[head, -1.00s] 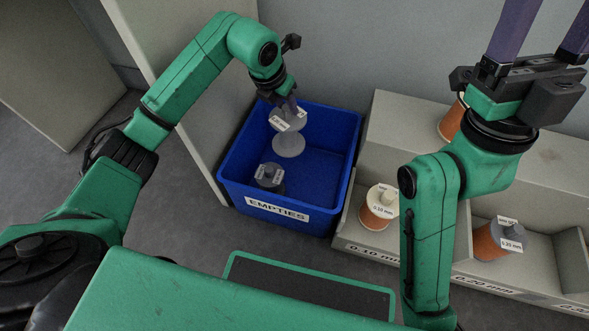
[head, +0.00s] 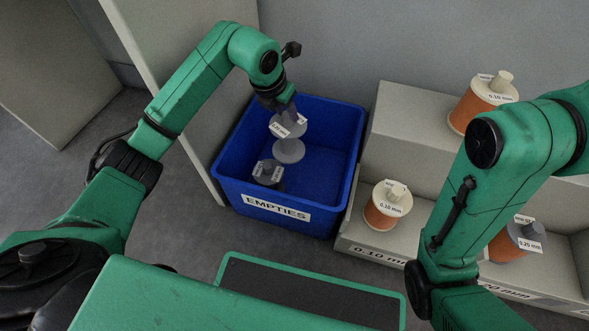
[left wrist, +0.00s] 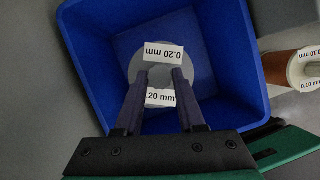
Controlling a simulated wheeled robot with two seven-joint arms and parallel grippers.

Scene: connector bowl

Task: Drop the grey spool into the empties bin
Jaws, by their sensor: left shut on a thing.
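The grey spool (head: 289,150), bare of wire, hangs upright from my left gripper (head: 287,110) within the opening of the blue empties bin (head: 345,150). The fingers are shut on the spool's top. In the left wrist view, the spool's pale flange (left wrist: 138,66) and its 0.20 mm labels show between and beyond the fingertips (left wrist: 165,76), with the blue bin walls (left wrist: 235,60) around it. I cannot tell whether the spool touches the bin floor. My right gripper is out of view; only its arm shows at the right.
A darker grey spool (head: 268,174) stands in the bin's near left corner. At right, a stepped shelf (head: 405,130) carries orange spools, including one on its upper step (head: 478,108) and one in the lower front (head: 383,208). A pale panel (head: 170,85) rises left of the bin.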

